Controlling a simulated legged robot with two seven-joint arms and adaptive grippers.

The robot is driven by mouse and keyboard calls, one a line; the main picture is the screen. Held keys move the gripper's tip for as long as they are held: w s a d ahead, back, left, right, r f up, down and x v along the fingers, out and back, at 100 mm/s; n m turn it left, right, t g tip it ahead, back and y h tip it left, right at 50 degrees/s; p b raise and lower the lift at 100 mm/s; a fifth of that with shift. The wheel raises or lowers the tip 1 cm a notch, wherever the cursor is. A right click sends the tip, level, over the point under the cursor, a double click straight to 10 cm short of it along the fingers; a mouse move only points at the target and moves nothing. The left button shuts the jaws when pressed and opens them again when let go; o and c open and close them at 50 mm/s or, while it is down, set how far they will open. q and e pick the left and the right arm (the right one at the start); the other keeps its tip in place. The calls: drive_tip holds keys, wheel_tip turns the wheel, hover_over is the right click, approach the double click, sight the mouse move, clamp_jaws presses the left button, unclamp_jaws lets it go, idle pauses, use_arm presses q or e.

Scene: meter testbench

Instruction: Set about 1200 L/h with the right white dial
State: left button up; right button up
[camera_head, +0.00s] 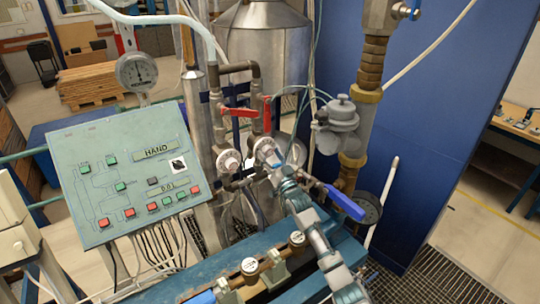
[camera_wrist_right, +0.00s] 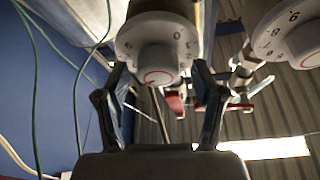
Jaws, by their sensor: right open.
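The right white dial (camera_head: 264,148) sits on the pipework in front of the steel tank, partly hidden by my right gripper (camera_head: 275,163). In the right wrist view, this dial (camera_wrist_right: 157,45) has a scale ring and a round knob with a red mark. My right gripper (camera_wrist_right: 160,78) is open there, one finger on each side of the knob; I cannot tell whether they touch it. The left white dial (camera_head: 229,161) is beside it and also shows in the wrist view (camera_wrist_right: 290,35). My left gripper is not in view.
A green control panel (camera_head: 125,175) stands at left, its lower display reading about 0.0. Red valve levers (camera_head: 240,112) are above the dials. A blue lever (camera_head: 345,204) and a thick brass pipe (camera_head: 372,60) are at right. A blue bench with brass meters (camera_head: 249,266) lies in front.

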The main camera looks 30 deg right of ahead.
drive_tip(key=shift+d, duration=0.15)
drive_tip(key=shift+f, duration=0.1)
drive_tip(key=c, duration=1.1)
drive_tip(key=shift+c, duration=0.2)
drive_tip(key=m+p, duration=0.1)
drive_tip(key=m+h+p, duration=0.1)
drive_tip(key=m, duration=0.1)
drive_tip(key=shift+r+h+p, duration=0.3)
drive_tip(key=shift+r+p, duration=0.05)
drive_tip(key=shift+f+m+p, duration=0.15)
drive_tip(key=shift+m+p, duration=0.2)
drive_tip(key=shift+m, duration=0.25)
drive_tip(key=shift+h, duration=0.4)
